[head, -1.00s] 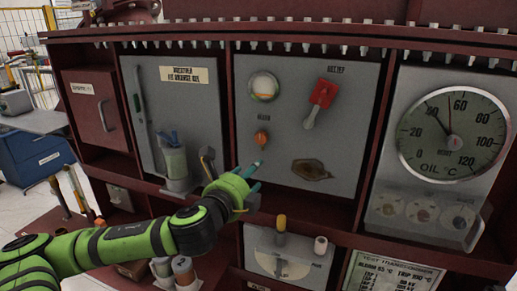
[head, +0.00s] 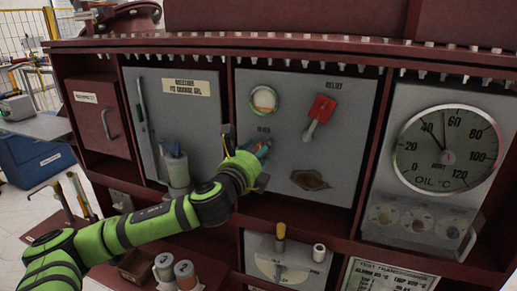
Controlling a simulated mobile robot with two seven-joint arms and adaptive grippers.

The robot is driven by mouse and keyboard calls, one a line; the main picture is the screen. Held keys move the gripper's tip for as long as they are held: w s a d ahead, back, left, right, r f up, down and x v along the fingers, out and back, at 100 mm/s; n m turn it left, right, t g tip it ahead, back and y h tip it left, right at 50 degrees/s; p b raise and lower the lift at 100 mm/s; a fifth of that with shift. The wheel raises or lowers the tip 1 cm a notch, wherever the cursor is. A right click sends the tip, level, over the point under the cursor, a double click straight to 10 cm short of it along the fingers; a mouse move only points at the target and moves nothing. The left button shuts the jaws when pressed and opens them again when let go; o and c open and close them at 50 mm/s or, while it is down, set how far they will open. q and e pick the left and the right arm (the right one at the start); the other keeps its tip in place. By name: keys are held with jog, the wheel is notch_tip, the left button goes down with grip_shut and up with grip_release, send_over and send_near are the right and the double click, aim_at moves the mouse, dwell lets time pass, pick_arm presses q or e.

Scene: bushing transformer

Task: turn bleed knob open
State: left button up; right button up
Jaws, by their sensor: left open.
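One teal-tipped finger overlaps the knob in the picture, and the other finger is farther left, near the panel's left edge. I cannot tell whether the finger touches the knob. My right gripper is not in view.
A red lever (head: 321,109) is right of the knob, and the round sight gauge (head: 264,101) is above it. A brown plate (head: 309,180) lies below. A cylindrical holder (head: 177,170) stands at left. The oil dial (head: 447,150) is at far right.

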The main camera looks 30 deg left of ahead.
pick_arm(q)
jog(key=shift+c, duration=0.4)
grip_shut()
jog(key=shift+n, duration=0.3)
jog(key=shift+n+y+b, duration=0.5)
jog(key=shift+n+b, duration=0.55)
jog(key=shift+n, duration=7.75)
jog(key=shift+f, duration=0.1)
